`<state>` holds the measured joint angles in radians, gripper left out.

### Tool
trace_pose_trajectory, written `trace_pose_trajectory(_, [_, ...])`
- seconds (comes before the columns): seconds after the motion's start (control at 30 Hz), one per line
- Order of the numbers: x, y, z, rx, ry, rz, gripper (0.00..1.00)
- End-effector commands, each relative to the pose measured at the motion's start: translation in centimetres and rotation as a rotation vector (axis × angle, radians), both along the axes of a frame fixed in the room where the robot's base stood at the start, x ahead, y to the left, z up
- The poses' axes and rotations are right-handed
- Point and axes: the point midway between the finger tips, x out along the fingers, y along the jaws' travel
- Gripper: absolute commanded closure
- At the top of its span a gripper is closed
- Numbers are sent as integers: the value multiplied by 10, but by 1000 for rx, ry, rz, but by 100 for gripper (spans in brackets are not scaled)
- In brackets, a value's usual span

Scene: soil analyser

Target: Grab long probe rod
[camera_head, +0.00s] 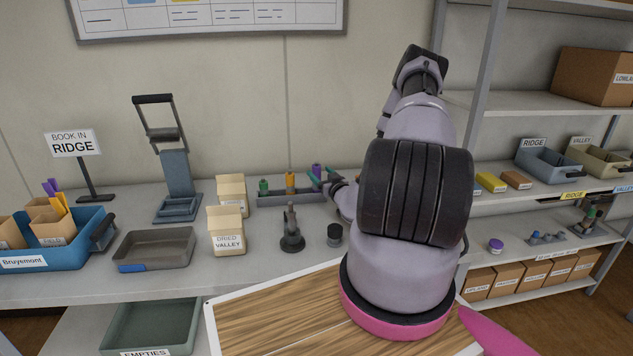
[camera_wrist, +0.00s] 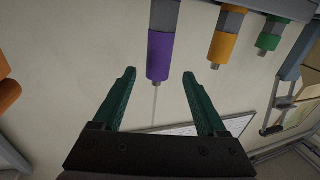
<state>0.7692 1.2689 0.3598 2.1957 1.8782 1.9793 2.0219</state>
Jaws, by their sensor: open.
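Three coloured rods stand in a grey rack (camera_head: 302,196) on the bench in the head view: green (camera_head: 263,187), orange (camera_head: 290,183) and purple (camera_head: 317,171). In the wrist view the purple one (camera_wrist: 160,58) reaches furthest into the picture, beside the orange one (camera_wrist: 224,48) and the green one (camera_wrist: 268,42). No label shows which is the long probe rod; the purple one looks longest. My gripper (camera_wrist: 158,74) is open, its green fingers on either side of the purple rod's end, with gaps showing. In the head view my arm hides part of the rack's right end.
A dark stand (camera_head: 291,232) and a small black jar (camera_head: 334,236) are in front of the rack. Boxes (camera_head: 229,232), a grey tray (camera_head: 155,249) and a blue crate (camera_head: 60,258) are to the left. Shelving (camera_head: 545,106) is to the right.

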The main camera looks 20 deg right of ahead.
Motion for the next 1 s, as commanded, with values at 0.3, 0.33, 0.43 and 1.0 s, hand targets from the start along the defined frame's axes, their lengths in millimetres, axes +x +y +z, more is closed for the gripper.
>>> trace_pose_trajectory(0.3, [28,-3,-4,17,4,-15,25])
trace_pose_trajectory(0.33, [32,-3,-4,17,4,-15,25])
trace_pose_trajectory(0.43, [47,-2,-3,16,3,-13,25])
trace_pose_trajectory(1.0, [74,-4,-4,17,5,-14,64])
